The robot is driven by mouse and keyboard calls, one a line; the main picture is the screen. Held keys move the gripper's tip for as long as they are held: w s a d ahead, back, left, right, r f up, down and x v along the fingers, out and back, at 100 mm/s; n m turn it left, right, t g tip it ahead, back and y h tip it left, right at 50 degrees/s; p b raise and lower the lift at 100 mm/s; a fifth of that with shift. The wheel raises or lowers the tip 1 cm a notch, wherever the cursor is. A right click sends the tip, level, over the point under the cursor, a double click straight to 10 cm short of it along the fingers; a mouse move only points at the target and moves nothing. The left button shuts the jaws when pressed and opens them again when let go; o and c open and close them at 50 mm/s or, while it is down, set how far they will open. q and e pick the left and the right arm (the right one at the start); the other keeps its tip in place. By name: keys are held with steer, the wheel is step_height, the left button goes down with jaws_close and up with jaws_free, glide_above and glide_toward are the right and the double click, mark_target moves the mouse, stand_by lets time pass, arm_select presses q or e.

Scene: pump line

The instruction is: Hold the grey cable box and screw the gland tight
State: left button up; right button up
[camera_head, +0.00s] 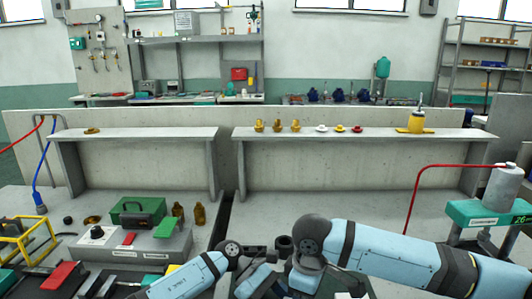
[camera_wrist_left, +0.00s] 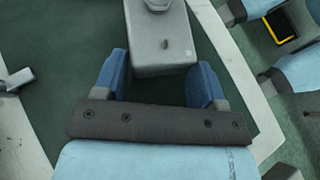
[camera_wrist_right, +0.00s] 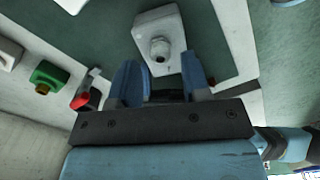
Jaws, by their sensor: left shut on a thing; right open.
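The grey cable box (camera_wrist_left: 150,58) is between the blue fingers of my left gripper (camera_wrist_left: 157,82), which is shut on it. A round light grey gland sits on the box's face, partly cut off at the top of the left wrist view. In the right wrist view the box (camera_wrist_right: 146,25) lies ahead of my right gripper (camera_wrist_right: 163,75), with the gland (camera_wrist_right: 160,48) facing it. The right gripper is open and empty. The gland is just beyond its fingertips, roughly centred. In the head view I cannot make out the box among my arms.
A shelf behind holds brass and coloured parts and a yellow item (camera_head: 416,123). A green-topped stand (camera_head: 490,212) with a red hose is at right.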

steer(key=shift+f, duration=1.35)
steer(key=c, duration=0.7)
